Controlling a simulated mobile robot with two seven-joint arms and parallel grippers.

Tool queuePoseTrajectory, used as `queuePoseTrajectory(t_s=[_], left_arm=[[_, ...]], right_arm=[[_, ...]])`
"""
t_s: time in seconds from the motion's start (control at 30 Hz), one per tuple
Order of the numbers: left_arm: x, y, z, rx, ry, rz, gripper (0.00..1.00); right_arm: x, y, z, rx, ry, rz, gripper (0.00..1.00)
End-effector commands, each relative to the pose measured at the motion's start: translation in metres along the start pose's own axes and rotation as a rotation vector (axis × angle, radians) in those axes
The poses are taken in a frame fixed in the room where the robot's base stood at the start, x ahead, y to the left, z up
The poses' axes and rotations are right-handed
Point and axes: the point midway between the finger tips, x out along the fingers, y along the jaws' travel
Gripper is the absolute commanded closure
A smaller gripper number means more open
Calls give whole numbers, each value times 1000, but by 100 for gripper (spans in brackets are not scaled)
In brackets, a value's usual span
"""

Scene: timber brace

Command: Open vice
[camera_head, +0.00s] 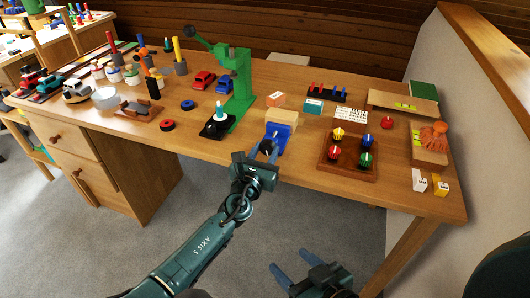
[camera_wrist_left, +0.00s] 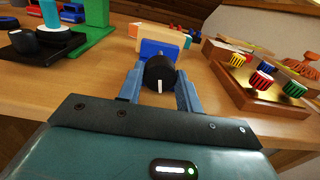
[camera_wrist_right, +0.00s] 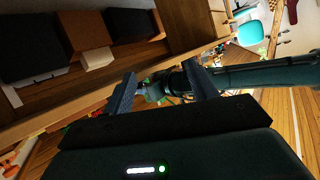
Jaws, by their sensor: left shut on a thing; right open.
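The blue vice (camera_head: 281,130) is at the front edge of the table, with a pale wooden block (camera_head: 284,117) at its top; I cannot tell how tightly its jaws hold the block. In the left wrist view the vice (camera_wrist_left: 158,47) is straight ahead, its round black knob (camera_wrist_left: 160,72) facing me with a white mark pointing down. My left gripper (camera_head: 268,147) is shut on this knob, one finger on each side. My right gripper (camera_head: 289,262) is open and empty, low in front of the table; its fingers also show in the right wrist view (camera_wrist_right: 160,88).
A green press (camera_head: 238,80) stands left of the vice. A wooden tray with coloured knobs (camera_head: 348,172) lies to the right, near the front edge. Toy cars, cups and blocks cover the left and back of the table. The floor before the table is clear.

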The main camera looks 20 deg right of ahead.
Motion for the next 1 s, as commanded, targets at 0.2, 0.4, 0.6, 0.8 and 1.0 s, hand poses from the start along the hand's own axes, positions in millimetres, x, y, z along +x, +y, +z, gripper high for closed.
queuePoseTrajectory(t_s=[0.2, 0.4, 0.6, 0.8, 1.0], left_arm=[[0, 0, -2, -112, 0, 0, 88], [0, 0, -2, -264, 0, 0, 88], [0, 0, -2, -408, 0, 0, 88], [0, 0, -2, -515, 1, 1, 88], [0, 0, -1, -574, 1, 0, 88]], right_arm=[[0, 2, -2, -7, 26, 4, 42], [-5, 5, -3, -16, 48, 14, 42], [-8, 6, -3, -22, 63, 17, 42], [-10, 7, -6, -26, 79, 19, 42], [-11, 8, -8, -29, 91, 20, 42]])
